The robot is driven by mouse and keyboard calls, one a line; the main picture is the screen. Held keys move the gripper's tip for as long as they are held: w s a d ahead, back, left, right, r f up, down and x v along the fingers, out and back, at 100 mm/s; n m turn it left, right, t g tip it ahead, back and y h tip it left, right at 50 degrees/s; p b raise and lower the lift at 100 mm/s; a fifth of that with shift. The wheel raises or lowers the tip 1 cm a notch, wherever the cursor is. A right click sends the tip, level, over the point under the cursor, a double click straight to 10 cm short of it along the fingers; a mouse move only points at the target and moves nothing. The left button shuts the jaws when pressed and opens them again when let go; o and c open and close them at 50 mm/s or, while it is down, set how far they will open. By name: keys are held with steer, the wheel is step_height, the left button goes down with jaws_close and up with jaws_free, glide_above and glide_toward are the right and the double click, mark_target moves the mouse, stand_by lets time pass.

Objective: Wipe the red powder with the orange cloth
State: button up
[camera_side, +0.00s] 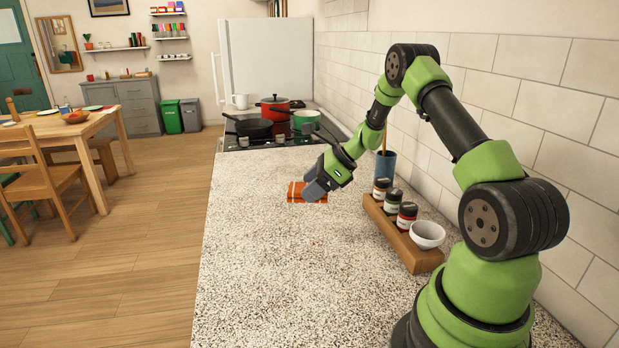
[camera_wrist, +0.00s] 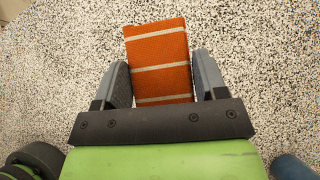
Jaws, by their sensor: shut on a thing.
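The orange cloth (camera_side: 296,193) with pale stripes is at my gripper (camera_side: 316,188), low over or on the speckled countertop; I cannot tell whether it touches. In the wrist view the cloth (camera_wrist: 158,50) sits between the two grey fingers of my gripper (camera_wrist: 161,70), which are shut on it, and its far end sticks out beyond them.
A wooden rack (camera_side: 414,256) with several spice jars and a white bowl (camera_side: 428,234) stands right of my gripper, near the tiled wall. A blue holder (camera_side: 385,164) is behind it. The stove (camera_side: 262,140) with pots is at the far end. The counter's left and front (camera_side: 270,270) are clear.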

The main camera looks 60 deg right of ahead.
steer(key=s+a+f, duration=0.1)
steer(key=s+a, duration=0.5)
steer(key=s, duration=0.1)
steer(key=shift+s+a+f, duration=0.1)
steer(key=shift+f, duration=1.6)
steer(key=shift+s+a+f, duration=0.1)
steer(key=shift+f, duration=1.6)
steer(key=shift+w+d+f, duration=0.3)
steer(key=shift+d+f, duration=0.05)
steer(key=shift+f, duration=0.3)
steer(key=shift+c, duration=0.3)
steer(key=shift+w+d, duration=2.3)
steer(key=shift+s+a, duration=2.5)
steer(key=shift+a, duration=0.05)
steer(key=shift+s+a+r, duration=0.1)
steer(key=shift+s, duration=0.05)
step_height(320, 180, up, 8)
